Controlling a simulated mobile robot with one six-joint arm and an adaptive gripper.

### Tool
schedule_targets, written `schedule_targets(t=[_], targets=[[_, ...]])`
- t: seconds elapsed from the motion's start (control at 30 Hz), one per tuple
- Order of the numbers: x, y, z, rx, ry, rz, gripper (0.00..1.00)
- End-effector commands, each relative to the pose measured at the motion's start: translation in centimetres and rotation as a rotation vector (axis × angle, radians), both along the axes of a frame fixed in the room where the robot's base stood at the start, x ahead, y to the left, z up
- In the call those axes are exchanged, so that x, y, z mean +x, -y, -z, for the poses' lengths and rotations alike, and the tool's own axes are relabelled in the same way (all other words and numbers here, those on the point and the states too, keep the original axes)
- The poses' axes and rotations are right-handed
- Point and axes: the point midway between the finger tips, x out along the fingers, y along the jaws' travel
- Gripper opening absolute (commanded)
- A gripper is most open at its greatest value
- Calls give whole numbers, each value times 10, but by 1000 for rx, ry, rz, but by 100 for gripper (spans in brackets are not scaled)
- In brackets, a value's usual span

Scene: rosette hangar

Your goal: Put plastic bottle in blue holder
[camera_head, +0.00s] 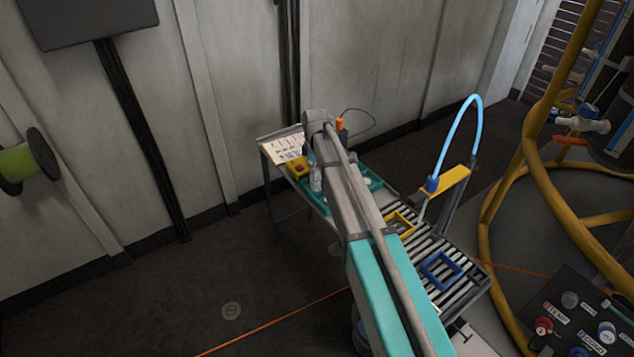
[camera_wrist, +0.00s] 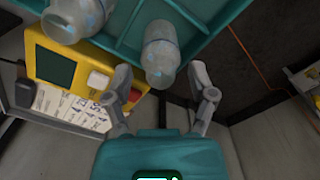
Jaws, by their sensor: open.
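A clear plastic bottle (camera_wrist: 161,52) shows in the wrist view in a compartment of a teal tray (camera_wrist: 128,40). My gripper (camera_wrist: 161,84) is open, with one finger on each side of the bottle's near end; I cannot tell whether they touch it. A second clear bottle (camera_wrist: 74,20) lies to the left in the wrist view. In the head view a bottle (camera_head: 316,180) shows left of my arm, and the arm hides much of the tray (camera_head: 371,181). The blue holder (camera_head: 441,270), a square frame, is on the roller conveyor at right and looks empty.
A yellow box (camera_wrist: 70,75) with a dark screen stands beside the tray, near printed sheets (camera_head: 285,147). A yellow frame (camera_head: 399,222) lies on the rollers (camera_head: 415,247). A post with a blue hose (camera_head: 459,122) rises beside the conveyor. Yellow tubing (camera_head: 527,165) stands at right.

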Motion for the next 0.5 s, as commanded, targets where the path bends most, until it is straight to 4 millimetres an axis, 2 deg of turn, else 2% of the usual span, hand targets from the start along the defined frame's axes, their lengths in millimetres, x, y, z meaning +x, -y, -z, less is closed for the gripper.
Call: schedule_targets(t=[0.5], targets=[[1,0,41,0,0,1,72]])
